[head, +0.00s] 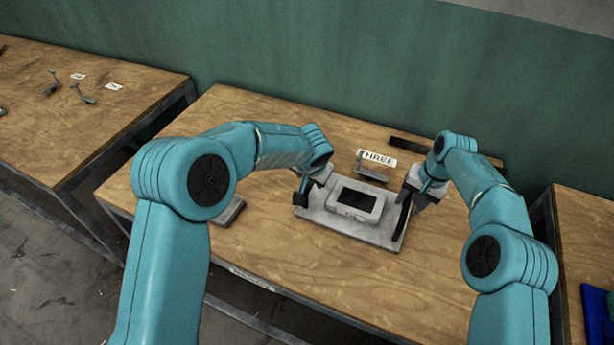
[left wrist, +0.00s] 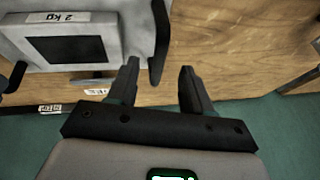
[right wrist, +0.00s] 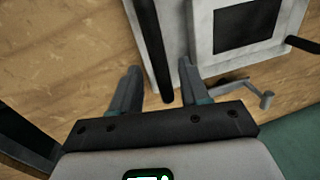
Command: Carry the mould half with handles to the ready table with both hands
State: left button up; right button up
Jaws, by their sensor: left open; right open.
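The mould half with handles (head: 332,222) is a pale grey plate with a raised block and a dark rectangular recess. It lies flat on the middle wooden table (head: 300,265). Its left black handle (left wrist: 160,40) and right black handle (right wrist: 152,45) stand at opposite sides of the plate. My left gripper (left wrist: 158,75) is open, and the end of the left handle shows between its fingertips. My right gripper (right wrist: 160,80) is open, with the right handle between its fingertips in the picture. Neither gripper is closed on a handle. I cannot tell which table is the ready table.
A "THREE" sign (head: 377,158), a small grey part (head: 371,175) and a black bar (head: 410,146) lie behind the mould half. A grey block (head: 230,211) lies left. The left table (head: 50,125) holds small tools and labels. A blue object (head: 595,310) is on the right table (head: 585,230).

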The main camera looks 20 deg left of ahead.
jog(key=shift+s+r, duration=0.1)
jog(key=shift+s, duration=0.05)
jog(key=shift+r, duration=0.15)
pick_arm(q)
jog(key=v, duration=0.6)
pick_arm(e)
notch_tip(320, 180, up, 12)
jog(key=d, duration=0.2)
jog(key=shift+s+d+f, duration=0.15)
jog(key=shift+s+f, duration=0.05)
jog(key=shift+s, duration=0.1)
jog(key=shift+w+f, duration=0.1)
jog(key=shift+w, duration=0.05)
pick_arm(q)
jog(key=shift+s, duration=0.1)
